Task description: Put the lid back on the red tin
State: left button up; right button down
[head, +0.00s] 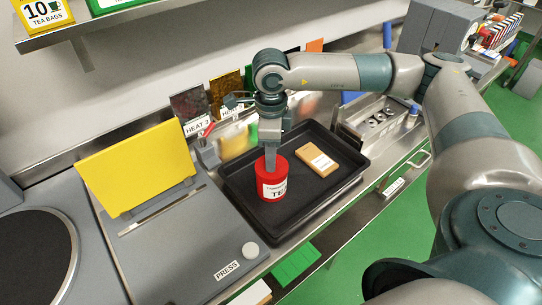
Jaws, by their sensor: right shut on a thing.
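The red tin (270,196) stands upright in the left part of a black tray (350,181), with a white label on its front. My right gripper (270,166) points straight down at the tin's top and is shut at the middle of it. The red lid (283,172) appears to be what it grips. The lid lies at the tin's top, and I cannot tell whether it is fully seated or slightly above the rim. The fingertips partly hide the top. My left gripper is not in view.
A brown box (317,162) with a white label lies right of the tin in the tray. A grey press (185,240) with a raised yellow plate (138,168) stands to the left. A metal holder (380,122) stands behind right. Bags hang at the back wall.

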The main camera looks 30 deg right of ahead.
dwell(0.3)
dwell(0.4)
jog(key=c, duration=1)
grip_release()
jog(key=shift+r, duration=0.2)
jog(key=shift+r+p, duration=1.05)
jog(key=shift+r, duration=2.3)
grip_shut()
